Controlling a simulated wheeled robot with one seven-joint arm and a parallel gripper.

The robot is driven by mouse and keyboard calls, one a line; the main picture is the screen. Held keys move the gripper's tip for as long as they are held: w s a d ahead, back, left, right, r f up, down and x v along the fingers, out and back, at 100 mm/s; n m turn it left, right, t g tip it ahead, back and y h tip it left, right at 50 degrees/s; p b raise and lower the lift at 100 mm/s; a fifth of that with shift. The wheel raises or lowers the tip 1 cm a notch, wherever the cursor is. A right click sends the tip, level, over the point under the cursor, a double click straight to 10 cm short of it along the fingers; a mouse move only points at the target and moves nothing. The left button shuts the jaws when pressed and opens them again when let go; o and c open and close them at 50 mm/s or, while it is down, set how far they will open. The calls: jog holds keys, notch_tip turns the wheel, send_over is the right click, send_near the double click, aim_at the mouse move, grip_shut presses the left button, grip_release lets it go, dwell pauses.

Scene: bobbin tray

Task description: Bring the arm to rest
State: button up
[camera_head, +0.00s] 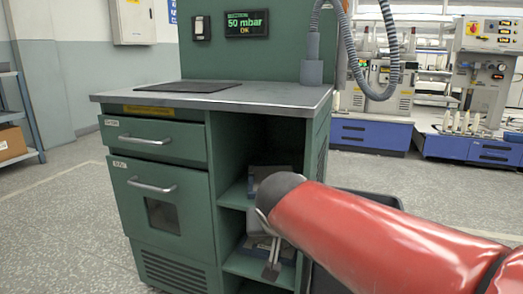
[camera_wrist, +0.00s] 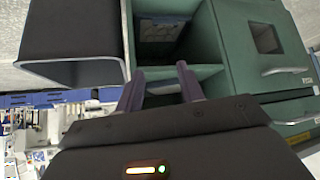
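My arm, in a red sleeve, reaches in from the right in the head view. My gripper (camera_head: 268,258) is in front of the open shelves of the green cabinet (camera_head: 165,185), below its worktop. In the wrist view, my gripper (camera_wrist: 160,72) has its two fingers apart with nothing between them. The cabinet's open compartment (camera_wrist: 165,40) lies beyond the fingertips. Whether the fingers touch the cabinet cannot be told. My sleeve and wrist hide part of the shelves in the head view.
The cabinet worktop (camera_head: 230,95) carries a flat dark mat (camera_head: 191,87). A hose (camera_head: 385,75) hangs above its right side. A dark bin (camera_head: 368,199) stands right of the cabinet, close to my arm; it also shows in the wrist view (camera_wrist: 75,40). The floor at left is clear.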

jog(key=s+d+f+g, duration=0.1)
jog(key=s+d+f, duration=0.4)
jog(key=s, duration=0.4)
jog(key=s+d+f+g, duration=0.2)
jog(key=s+d+f, duration=0.1)
jog(key=s+d, duration=0.55)
notch_tip(320, 180, up, 12)
jog(key=a+p, duration=0.1)
jog(key=p, duration=1.1)
jog(key=shift+s+a+r+p, duration=0.15)
jog(key=shift+s+p, duration=0.25)
